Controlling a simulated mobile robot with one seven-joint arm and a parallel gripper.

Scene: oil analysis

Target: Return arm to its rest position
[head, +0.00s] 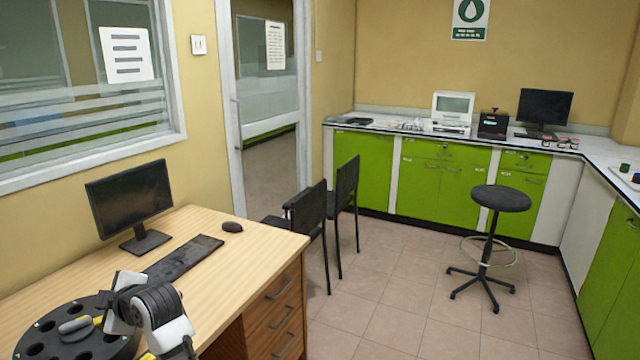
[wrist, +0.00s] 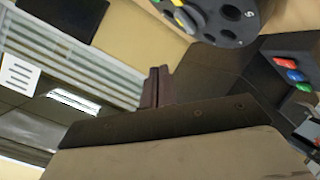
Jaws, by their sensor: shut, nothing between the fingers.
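My arm (head: 153,312) is folded low at the bottom left of the head view, over the near part of the wooden desk. The fingers of my gripper (wrist: 156,86) show in the middle of the wrist view. They are together with nothing between them. The head view does not show the fingers clearly. A round black holder (head: 30,346) with holes is beside the arm at the lower left of the head view, with a grey and yellow piece (head: 76,328) on it. The holder also shows at the top of the wrist view (wrist: 228,22), apart from the fingers.
The wooden desk (head: 215,270) holds a monitor (head: 130,200), keyboard (head: 183,258) and mouse (head: 232,227). Black chairs (head: 345,190) stand past it. A stool (head: 500,199) stands before green cabinets (head: 440,185) with a counter of instruments. The floor (head: 400,300) between is clear.

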